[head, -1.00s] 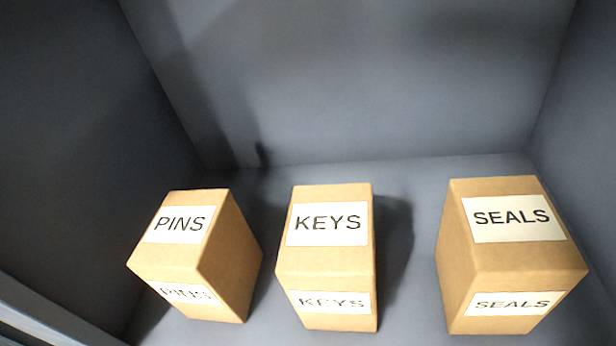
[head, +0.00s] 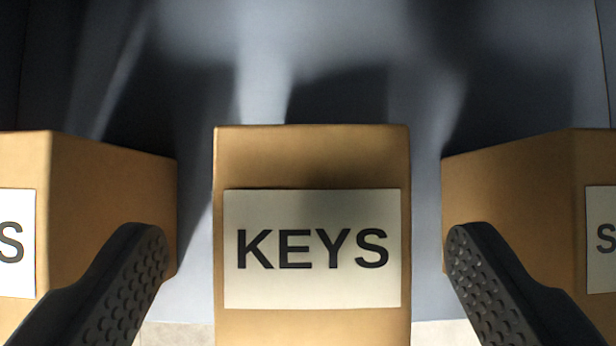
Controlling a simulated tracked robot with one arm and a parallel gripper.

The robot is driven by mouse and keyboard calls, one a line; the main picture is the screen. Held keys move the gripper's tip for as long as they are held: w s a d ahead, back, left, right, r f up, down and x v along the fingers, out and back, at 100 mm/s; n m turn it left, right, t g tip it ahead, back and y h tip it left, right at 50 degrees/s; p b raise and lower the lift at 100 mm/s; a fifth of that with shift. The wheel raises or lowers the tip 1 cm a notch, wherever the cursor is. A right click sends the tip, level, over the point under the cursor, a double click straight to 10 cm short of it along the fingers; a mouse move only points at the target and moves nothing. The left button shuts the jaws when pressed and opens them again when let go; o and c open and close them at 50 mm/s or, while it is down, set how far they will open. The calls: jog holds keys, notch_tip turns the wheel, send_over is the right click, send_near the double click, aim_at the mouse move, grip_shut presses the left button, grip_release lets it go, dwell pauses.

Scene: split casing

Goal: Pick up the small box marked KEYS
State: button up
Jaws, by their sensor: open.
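The KEYS box (head: 312,160) is a small tan carton with a white label in black letters. It stands in the middle of the head view, close to the camera, with its lower part cut off by the frame. My gripper (head: 308,245) is open, with one dark, dimpled finger on each side of the KEYS box. A gap shows between each finger and the box in the picture, and nothing is held.
A tan box (head: 110,190) stands on the left, its label ending in S. Another tan box (head: 520,180) stands on the right, its label starting with S. My fingers overlap both in the picture.

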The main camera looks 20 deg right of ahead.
aim_at(311, 246)
jog(key=shift+w+f+b, duration=0.3)
jog(key=shift+f+b, duration=0.15)
jog(key=shift+f, duration=0.25)
jog(key=shift+x, duration=1.6)
jog(key=shift+d, duration=0.2)
jog(key=shift+r, duration=0.1)
jog(key=c, duration=1.3)
jog(key=shift+o, duration=0.2)
jog(key=shift+r, duration=0.25)
